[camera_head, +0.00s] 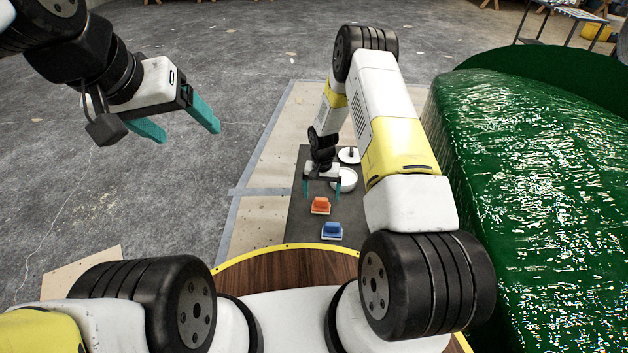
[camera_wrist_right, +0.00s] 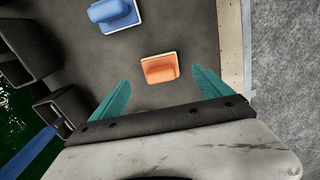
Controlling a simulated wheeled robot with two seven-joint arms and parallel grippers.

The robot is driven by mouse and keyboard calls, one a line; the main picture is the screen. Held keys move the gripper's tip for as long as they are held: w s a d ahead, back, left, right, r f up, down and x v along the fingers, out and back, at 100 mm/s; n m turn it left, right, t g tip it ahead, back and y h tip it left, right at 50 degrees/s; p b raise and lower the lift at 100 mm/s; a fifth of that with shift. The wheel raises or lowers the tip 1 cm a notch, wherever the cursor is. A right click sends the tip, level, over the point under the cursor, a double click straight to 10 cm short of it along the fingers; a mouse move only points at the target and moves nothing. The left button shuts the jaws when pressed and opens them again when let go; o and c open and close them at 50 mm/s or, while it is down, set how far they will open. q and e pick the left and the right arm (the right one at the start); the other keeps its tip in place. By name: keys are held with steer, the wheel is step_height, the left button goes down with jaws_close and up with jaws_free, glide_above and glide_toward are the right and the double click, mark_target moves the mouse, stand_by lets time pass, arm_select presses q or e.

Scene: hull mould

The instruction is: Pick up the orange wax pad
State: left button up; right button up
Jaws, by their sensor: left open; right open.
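The orange wax pad (camera_head: 320,205) lies on the dark mat (camera_head: 299,222), with an orange grip on a pale base. In the right wrist view the orange wax pad (camera_wrist_right: 160,68) lies ahead of the fingers, about midway between them. My right gripper (camera_head: 322,190) is open and empty, above the mat and just beyond the pad; its teal fingers also show in the right wrist view (camera_wrist_right: 160,95). My left gripper (camera_head: 178,122) is open and empty, held out over the floor at the upper left, far from the pad.
A blue pad (camera_head: 332,231) lies on the mat nearer to me than the orange one. A white bowl (camera_head: 346,182) and a white round item (camera_head: 349,155) stand behind. The glossy green hull mould (camera_head: 530,170) fills the right side. Grey floor is open at left.

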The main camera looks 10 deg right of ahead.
mark_target(321, 199)
step_height(321, 199, down, 6)
steer(key=shift+w+r, duration=0.1)
steer(key=shift+w, duration=0.05)
steer(key=c, duration=1.5)
steer(key=shift+r, duration=0.1)
step_height(321, 199, up, 10)
steer(key=shift+f, duration=0.1)
steer(key=o, duration=0.7)
steer(key=c, duration=0.5)
